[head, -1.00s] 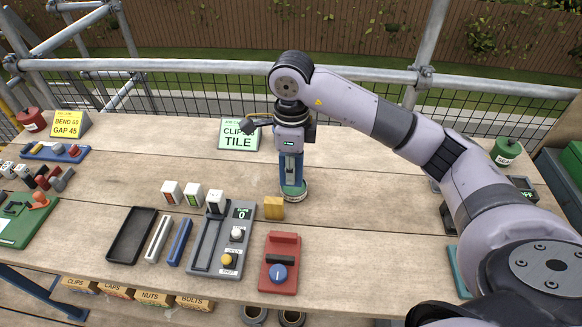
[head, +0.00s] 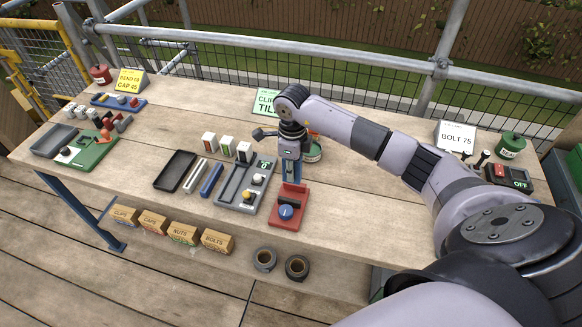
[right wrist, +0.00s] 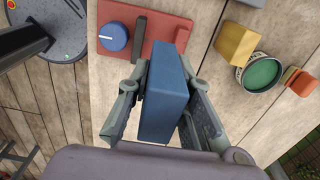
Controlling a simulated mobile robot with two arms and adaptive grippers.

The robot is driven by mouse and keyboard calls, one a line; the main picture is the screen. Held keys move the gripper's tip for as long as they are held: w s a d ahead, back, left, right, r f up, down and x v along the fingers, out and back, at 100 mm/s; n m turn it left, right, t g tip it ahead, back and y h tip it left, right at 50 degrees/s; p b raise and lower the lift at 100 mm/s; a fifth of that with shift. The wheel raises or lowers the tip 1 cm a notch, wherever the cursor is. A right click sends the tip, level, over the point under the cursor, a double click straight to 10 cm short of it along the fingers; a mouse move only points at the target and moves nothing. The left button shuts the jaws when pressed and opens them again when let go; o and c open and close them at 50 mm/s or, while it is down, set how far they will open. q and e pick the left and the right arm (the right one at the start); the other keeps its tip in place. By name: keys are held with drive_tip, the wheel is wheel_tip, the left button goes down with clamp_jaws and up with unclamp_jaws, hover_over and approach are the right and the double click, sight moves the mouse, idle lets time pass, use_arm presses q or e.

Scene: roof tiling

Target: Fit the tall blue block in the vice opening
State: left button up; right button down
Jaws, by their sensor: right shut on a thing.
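My right gripper (head: 290,155) is shut on the tall blue block (head: 292,172), which hangs upright below it. In the right wrist view my right gripper's fingers (right wrist: 165,110) flank the broad blue block (right wrist: 167,85). The red vice (head: 285,217) with a blue knob (head: 285,212) stands at the bench's front edge. In the head view the block's lower end is at the vice's back end; I cannot tell whether they touch. In the right wrist view the vice (right wrist: 117,16) and its dark bar (right wrist: 139,40) lie beyond the block, which hides part of it. My left gripper is out of view.
A grey panel (head: 228,187) with knobs stands just left of the vice. A yellow block (right wrist: 237,45) and a round green-topped tin (right wrist: 262,74) are close by in the right wrist view. The bench (head: 345,205) right of the vice is clear.

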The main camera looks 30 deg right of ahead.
sight(293, 187)
drive_tip(key=shift+s+a+f+b, duration=0.1)
drive_tip(key=shift+f+b, duration=0.3)
drive_tip(key=shift+f, duration=0.3)
drive_tip(key=shift+s+f+b, duration=0.1)
drive_tip(key=shift+f+b, duration=0.3)
drive_tip(key=shift+f, duration=0.25)
drive_tip(key=shift+f+b, duration=0.45)
drive_tip(key=shift+f, duration=0.25)
drive_tip(key=shift+f+b, duration=0.95)
drive_tip(key=shift+f, duration=0.2)
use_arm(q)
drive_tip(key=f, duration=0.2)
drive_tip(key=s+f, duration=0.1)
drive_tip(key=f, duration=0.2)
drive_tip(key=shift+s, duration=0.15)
use_arm(e)
drive_tip(key=shift+f, duration=0.15)
use_arm(q)
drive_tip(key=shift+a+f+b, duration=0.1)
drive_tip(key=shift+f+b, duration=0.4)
drive_tip(key=shift+b, duration=0.15)
use_arm(e)
drive_tip(key=shift+f, duration=0.3)
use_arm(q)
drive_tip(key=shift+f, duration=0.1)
use_arm(e)
drive_tip(key=shift+s+f, duration=0.2)
